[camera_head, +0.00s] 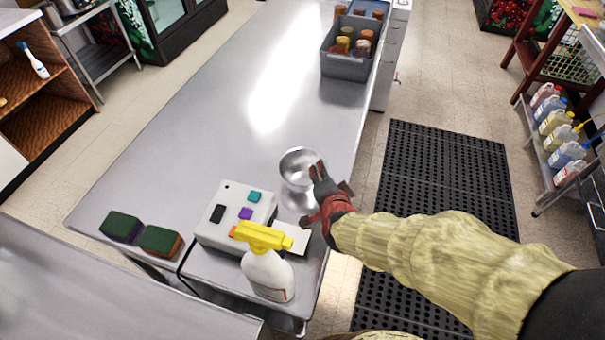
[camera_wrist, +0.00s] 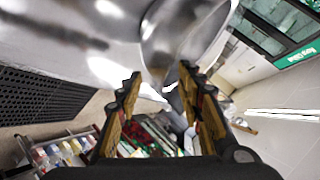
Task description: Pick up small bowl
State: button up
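The small bowl (camera_head: 298,165) is shiny metal and sits on the steel counter close to its right edge, with its reflection below it. In the wrist view the bowl (camera_wrist: 185,30) fills the top middle, ahead of the fingertips. My gripper (camera_head: 317,192) is at the bowl's right side, reaching in from the right over the counter edge. In the wrist view my gripper (camera_wrist: 160,72) has its two fingers spread apart. The bowl's lower rim shows near the gap between the tips. I cannot tell whether a finger touches it.
A white box (camera_head: 235,215) with coloured blocks and a yellow-topped spray bottle (camera_head: 268,275) stand in front of the bowl. Two sponges (camera_head: 140,233) lie at left. A grey bin (camera_head: 347,66) of jars stands at the far end. The counter's middle is clear.

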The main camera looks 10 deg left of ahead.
grip_shut()
dwell(0.7)
